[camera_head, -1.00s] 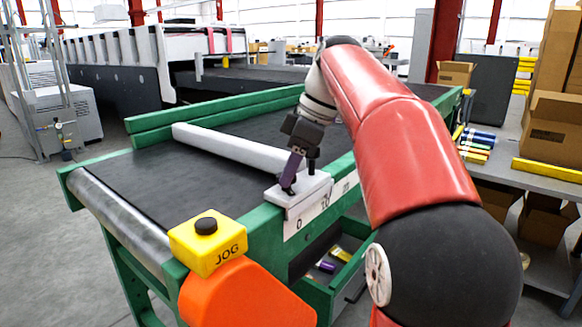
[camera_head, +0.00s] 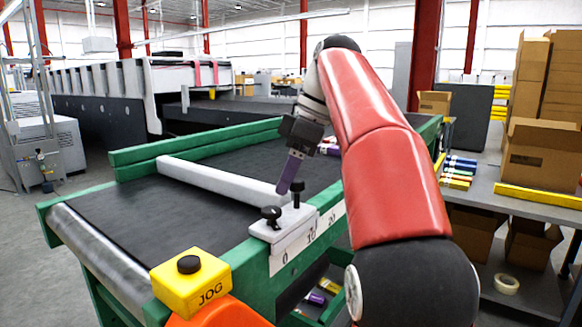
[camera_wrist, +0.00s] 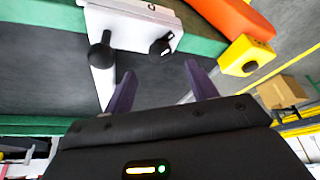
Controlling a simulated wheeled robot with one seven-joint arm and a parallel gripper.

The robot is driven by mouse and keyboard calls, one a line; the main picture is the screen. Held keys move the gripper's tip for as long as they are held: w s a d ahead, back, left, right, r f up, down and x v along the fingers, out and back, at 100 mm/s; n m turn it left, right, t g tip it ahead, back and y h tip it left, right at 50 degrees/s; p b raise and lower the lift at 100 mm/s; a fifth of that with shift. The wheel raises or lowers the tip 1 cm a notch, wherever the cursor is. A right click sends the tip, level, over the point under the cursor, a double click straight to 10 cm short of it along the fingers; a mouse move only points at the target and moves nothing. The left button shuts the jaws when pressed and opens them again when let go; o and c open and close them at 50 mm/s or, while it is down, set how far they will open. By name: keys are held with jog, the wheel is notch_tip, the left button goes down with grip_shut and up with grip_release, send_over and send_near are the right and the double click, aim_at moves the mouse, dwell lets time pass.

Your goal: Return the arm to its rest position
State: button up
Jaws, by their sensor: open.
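My arm is red with a black joint and reaches over the green-framed conveyor table (camera_head: 120,185). My gripper (camera_head: 284,188) has purple fingers and hangs above the belt, just behind the white clamp block (camera_head: 284,232) with its two black knobs. In the wrist view my gripper (camera_wrist: 158,85) has its two fingers spread apart with nothing between them. The clamp block (camera_wrist: 135,22) and its knobs lie beyond the fingertips there, apart from them. The white guide bar (camera_head: 215,180) runs across the belt from the block.
A yellow JOG button box (camera_head: 190,282) stands at the near corner on an orange part. A grey bench (camera_head: 520,195) with coloured rolls (camera_head: 458,172) and cardboard boxes (camera_head: 540,150) is at the right. An open drawer (camera_head: 325,298) sits below the scale. Open floor lies at the left.

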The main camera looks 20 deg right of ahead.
jog(key=shift+v, duration=0.75)
jog(key=s+a+f+m+t+h, duration=0.1)
jog(key=s+f+m+t+h, duration=0.1)
jog(key=s+f+m, duration=0.4)
jog(key=s+a+f+m+t+h, duration=0.1)
jog(key=s+f+m, duration=0.6)
jog(key=s+f, duration=0.7)
notch_tip(320, 180, down, 7)
jog(key=shift+s+a+f+t+h, duration=0.25)
jog(key=shift+s+a+t+h, duration=0.15)
jog(key=shift+a+h, duration=0.25)
